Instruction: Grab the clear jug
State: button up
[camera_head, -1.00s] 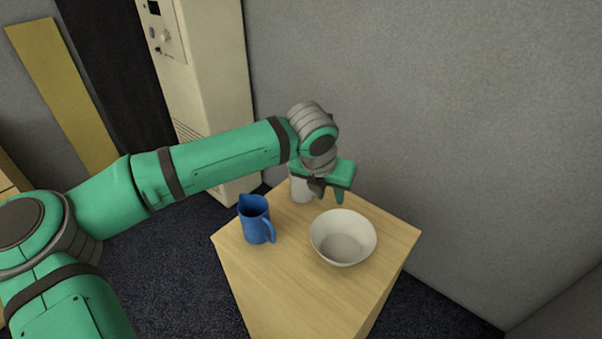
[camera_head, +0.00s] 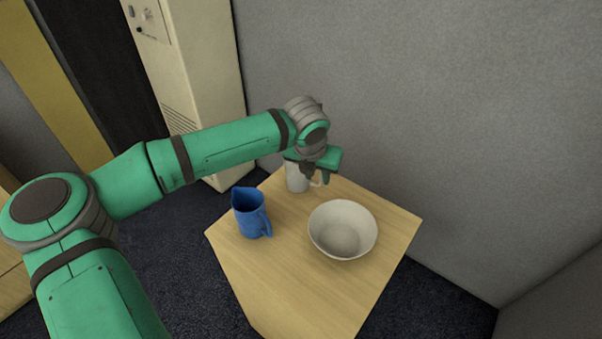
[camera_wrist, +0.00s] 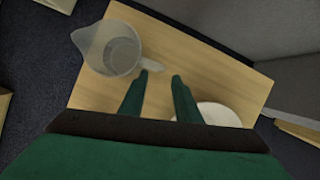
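The clear jug (camera_head: 296,180) stands upright at the far corner of the wooden table, partly hidden by my gripper in the head view. In the wrist view the clear jug (camera_wrist: 112,50) is at the upper left, its handle pointing right toward my fingers. My gripper (camera_wrist: 160,75) is open, with a gap between the two fingers. The handle's end shows just ahead of this gap, close to the left fingertip. I cannot tell whether they touch. In the head view the fingertips are hard to make out.
A blue jug (camera_head: 250,214) stands on the table's left side. A white bowl (camera_head: 342,230) is at the right, and its rim (camera_wrist: 222,114) shows close to my right finger. The table front (camera_head: 290,290) is clear. A grey wall (camera_head: 430,120) rises behind.

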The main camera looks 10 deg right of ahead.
aim_at(320, 178)
jog(key=x, duration=0.4)
jog(key=shift+w+d, duration=0.15)
jog(key=shift+d, duration=0.15)
grip_shut()
jog(key=shift+r, duration=0.1)
jog(key=shift+r, duration=0.1)
jog(key=s+r, duration=1.2)
jog(key=s, duration=0.1)
jog(key=shift+s+d+r, duration=0.25)
jog(key=shift+s+r, duration=0.1)
dwell(0.5)
